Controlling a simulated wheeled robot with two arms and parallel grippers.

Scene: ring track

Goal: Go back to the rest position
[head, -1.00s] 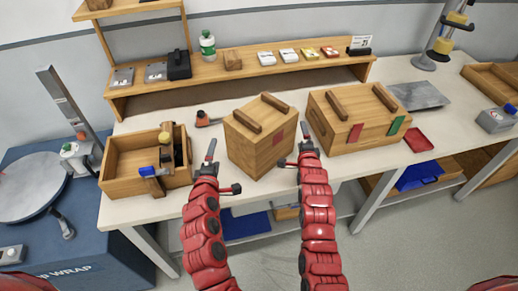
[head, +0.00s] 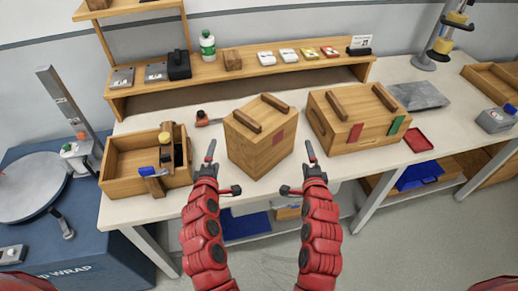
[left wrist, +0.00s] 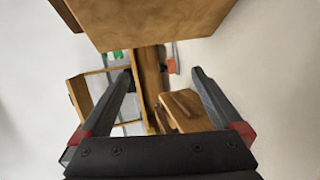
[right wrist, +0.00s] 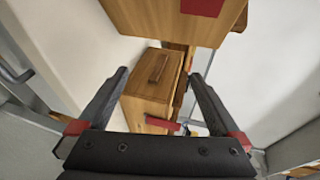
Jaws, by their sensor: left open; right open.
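My left gripper (head: 223,171) is open and empty in front of the left side of a square wooden box (head: 255,150) on the bench. My right gripper (head: 298,171) is open and empty in front of that box's right side. Both grippers look apart from the box. In the left wrist view, the open fingers (left wrist: 165,85) have nothing between them that they hold. In the right wrist view, the fingers (right wrist: 157,85) are also spread and empty.
A longer wooden box (head: 345,138) with red and green tags stands right of the square box. An open wooden tray (head: 122,182) with tools is at the left. A shelf (head: 290,74) runs along the back.

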